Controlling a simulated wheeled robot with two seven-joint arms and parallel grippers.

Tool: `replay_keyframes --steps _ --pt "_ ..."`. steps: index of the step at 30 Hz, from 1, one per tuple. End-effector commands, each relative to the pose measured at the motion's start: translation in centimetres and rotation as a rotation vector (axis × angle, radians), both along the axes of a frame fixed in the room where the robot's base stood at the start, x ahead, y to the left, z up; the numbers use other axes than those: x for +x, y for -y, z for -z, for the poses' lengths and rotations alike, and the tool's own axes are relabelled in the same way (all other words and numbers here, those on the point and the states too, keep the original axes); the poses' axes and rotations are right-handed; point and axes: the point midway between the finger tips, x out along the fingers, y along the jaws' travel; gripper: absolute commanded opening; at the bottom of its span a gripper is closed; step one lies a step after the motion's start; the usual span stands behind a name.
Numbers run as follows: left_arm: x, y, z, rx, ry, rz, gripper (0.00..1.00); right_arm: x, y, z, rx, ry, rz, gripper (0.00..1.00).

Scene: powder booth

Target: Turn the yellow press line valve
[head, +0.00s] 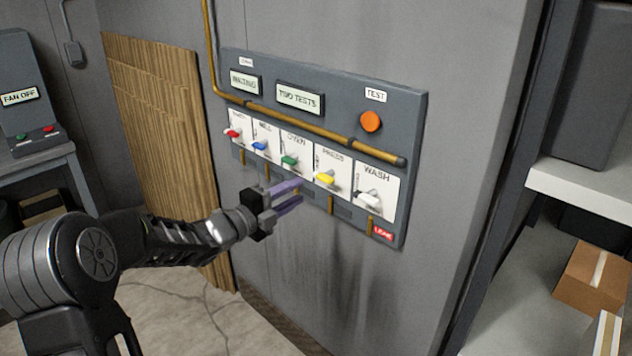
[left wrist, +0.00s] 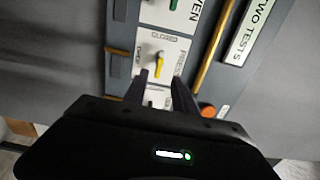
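The yellow press valve handle (head: 325,178) is on the PRESS plate of the wall panel, second from the right, and lies roughly sideways. My left gripper (head: 300,191) is in front of the panel, left of and slightly below the yellow handle, fingers parted and nothing held. In its own view the left gripper (left wrist: 159,78) shows a gap between two dark fingers. Contact with the panel cannot be told. My right gripper is not in view.
Red (head: 233,133), blue (head: 260,146) and green (head: 289,160) handles sit left of the yellow one; a white handle (head: 368,199) is to its right. A brown pipe (head: 310,128) crosses above them. An orange TEST button (head: 371,121) is higher. Shelves (head: 575,183) stand at right.

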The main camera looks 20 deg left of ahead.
Motion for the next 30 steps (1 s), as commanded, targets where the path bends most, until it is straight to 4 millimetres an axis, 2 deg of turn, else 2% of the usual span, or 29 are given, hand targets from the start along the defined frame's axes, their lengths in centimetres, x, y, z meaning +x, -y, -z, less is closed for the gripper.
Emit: replay_keyframes --steps 8,21,30 --pt "1.2 0.5 0.0 -0.002 -0.002 0.002 0.33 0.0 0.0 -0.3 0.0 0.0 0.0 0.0" --pt "6.8 2.8 0.0 -0.004 -0.003 0.0 0.33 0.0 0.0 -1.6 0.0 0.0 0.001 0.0" --pt "7.3 3.0 0.1 -0.004 -0.003 -0.001 0.33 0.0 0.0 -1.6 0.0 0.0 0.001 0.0"
